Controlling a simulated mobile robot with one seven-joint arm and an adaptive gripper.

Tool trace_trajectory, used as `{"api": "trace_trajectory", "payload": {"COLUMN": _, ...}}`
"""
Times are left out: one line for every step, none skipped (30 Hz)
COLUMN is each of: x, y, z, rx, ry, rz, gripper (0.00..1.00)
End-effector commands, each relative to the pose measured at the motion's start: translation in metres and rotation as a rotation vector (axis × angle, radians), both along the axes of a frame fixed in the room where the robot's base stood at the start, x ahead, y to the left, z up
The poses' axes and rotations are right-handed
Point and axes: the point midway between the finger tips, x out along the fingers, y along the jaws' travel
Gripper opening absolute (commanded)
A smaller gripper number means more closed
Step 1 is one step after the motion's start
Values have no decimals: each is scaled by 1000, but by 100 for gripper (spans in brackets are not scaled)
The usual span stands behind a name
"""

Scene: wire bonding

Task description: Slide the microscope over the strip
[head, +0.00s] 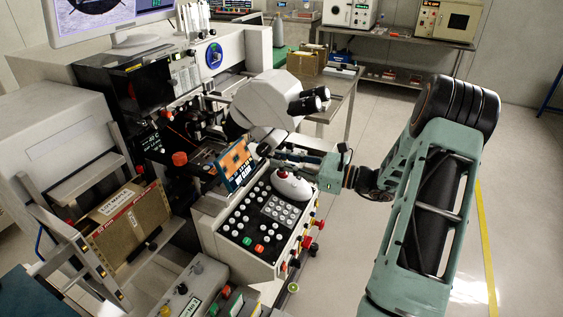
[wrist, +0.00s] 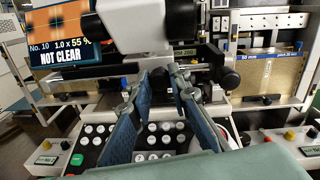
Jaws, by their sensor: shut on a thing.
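The white microscope (head: 265,105) with black eyepieces stands over the front of the bonding machine; its lower body also shows at the top of the wrist view (wrist: 150,22). My gripper (head: 268,151) reaches in from the right, just below the microscope. In the wrist view its two fingers (wrist: 158,78) are shut on a part under the microscope body, with a dark horizontal bar behind. The exact held part is mostly hidden. A small screen (wrist: 62,33) shows an orange pattern and "NOT CLEAR"; it also shows in the head view (head: 236,165). I cannot make out the strip itself.
A button panel (head: 240,222) with a white and red trackball-like knob (head: 291,184) lies below my gripper. A cardboard box (head: 130,217) stands at the left. A bench with instruments (head: 440,42) is at the back. The floor to the right is mostly open.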

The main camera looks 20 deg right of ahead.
Motion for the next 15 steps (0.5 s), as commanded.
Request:
{"api": "trace_trajectory", "payload": {"x": -1, "y": 1, "z": -1, "rx": 0, "ry": 2, "rz": 3, "gripper": 0}}
{"api": "trace_trajectory", "payload": {"x": -1, "y": 1, "z": -1, "rx": -1, "ry": 2, "rz": 3, "gripper": 18}}
{"api": "trace_trajectory", "payload": {"x": -1, "y": 1, "z": -1, "rx": -1, "ry": 2, "rz": 3, "gripper": 23}}
{"api": "trace_trajectory", "payload": {"x": -1, "y": 1, "z": -1, "rx": -1, "ry": 2, "rz": 3, "gripper": 26}}
{"api": "trace_trajectory", "payload": {"x": -1, "y": 1, "z": -1, "rx": -1, "ry": 2, "rz": 3, "gripper": 29}}
{"api": "trace_trajectory", "payload": {"x": -1, "y": 1, "z": -1, "rx": -1, "ry": 2, "rz": 3, "gripper": 34}}
{"api": "trace_trajectory", "payload": {"x": -1, "y": 1, "z": -1, "rx": 0, "ry": 2, "rz": 3, "gripper": 35}}
{"api": "trace_trajectory", "payload": {"x": -1, "y": 1, "z": -1, "rx": 0, "ry": 2, "rz": 3, "gripper": 35}}
{"api": "trace_trajectory", "payload": {"x": -1, "y": 1, "z": -1, "rx": 0, "ry": 2, "rz": 3, "gripper": 35}}
{"api": "trace_trajectory", "payload": {"x": -1, "y": 1, "z": -1, "rx": 0, "ry": 2, "rz": 3, "gripper": 35}}
{"api": "trace_trajectory", "payload": {"x": -1, "y": 1, "z": -1, "rx": 0, "ry": 2, "rz": 3, "gripper": 35}}
{"api": "trace_trajectory", "payload": {"x": -1, "y": 1, "z": -1, "rx": 0, "ry": 2, "rz": 3, "gripper": 35}}
{"api": "trace_trajectory", "payload": {"x": -1, "y": 1, "z": -1, "rx": 0, "ry": 2, "rz": 3, "gripper": 35}}
{"api": "trace_trajectory", "payload": {"x": -1, "y": 1, "z": -1, "rx": 0, "ry": 2, "rz": 3, "gripper": 35}}
{"api": "trace_trajectory", "payload": {"x": -2, "y": 0, "z": -1, "rx": 0, "ry": 2, "rz": 3, "gripper": 35}}
